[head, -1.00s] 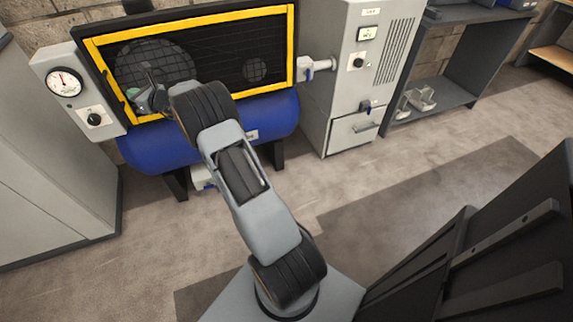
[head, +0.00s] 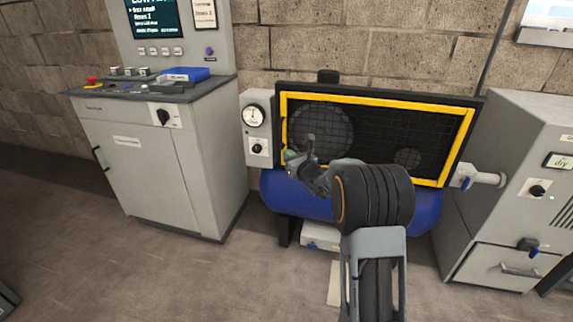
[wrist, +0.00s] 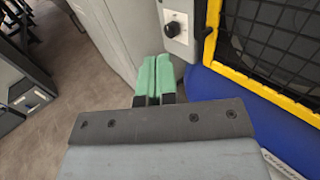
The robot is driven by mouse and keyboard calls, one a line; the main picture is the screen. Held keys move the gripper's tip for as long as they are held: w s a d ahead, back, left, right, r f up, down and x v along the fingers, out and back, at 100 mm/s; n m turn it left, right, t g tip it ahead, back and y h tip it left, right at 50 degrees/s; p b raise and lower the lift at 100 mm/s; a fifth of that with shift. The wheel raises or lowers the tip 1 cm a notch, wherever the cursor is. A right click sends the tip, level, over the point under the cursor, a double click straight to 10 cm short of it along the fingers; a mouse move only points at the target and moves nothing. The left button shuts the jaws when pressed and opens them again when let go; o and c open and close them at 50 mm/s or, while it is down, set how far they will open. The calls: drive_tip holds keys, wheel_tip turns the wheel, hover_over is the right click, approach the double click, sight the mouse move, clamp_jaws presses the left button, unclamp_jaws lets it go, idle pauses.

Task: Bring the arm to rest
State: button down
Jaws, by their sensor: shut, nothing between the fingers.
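My gripper (wrist: 153,78) has green fingertips, which lie side by side with nothing between them in the wrist view. In the head view my gripper (head: 291,156) is small and partly hidden by my wrist. My arm reaches up and bends to the left in front of the compressor (head: 430,212), which has a blue tank and a yellow-framed mesh guard (head: 456,142). The fingers point toward the gap between the grey cabinet and the compressor's gauge panel. I cannot tell the exact distance to the guard.
A grey control cabinet (head: 135,160) with a screen and a blue item (head: 185,74) on its desk stands at left. A pressure gauge (head: 254,116) sits above a black knob (head: 257,147). A grey dryer unit (head: 500,195) stands at right.

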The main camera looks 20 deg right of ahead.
drive_tip(key=s+a+f+n+g+y, duration=0.3)
drive_tip(key=s+a+f+n+g, duration=0.1)
drive_tip(key=s+a+n, duration=0.3)
drive_tip(key=s+a+r+n+g+p, duration=0.2)
drive_tip(key=s+a+n+g+p, duration=0.15)
drive_tip(key=s+n, duration=0.35)
drive_tip(key=s+a+r+n+g+p, duration=0.1)
drive_tip(key=s+a+n+g+p, duration=0.1)
drive_tip(key=s+n+g+p, duration=0.45)
drive_tip(key=s+d+r+n+h+p, duration=0.2)
drive_tip(key=s+r+n+h+p, duration=0.2)
drive_tip(key=r, duration=0.7)
drive_tip(key=s+d+r+n+h+p, duration=0.3)
drive_tip(key=s+r+n+p, duration=0.5)
drive_tip(key=s+r+p, duration=0.4)
drive_tip(key=shift+d+r+h, duration=0.15)
drive_tip(key=shift+d+h, duration=0.2)
drive_tip(key=shift+h, duration=0.25)
drive_tip(key=shift+s, duration=0.1)
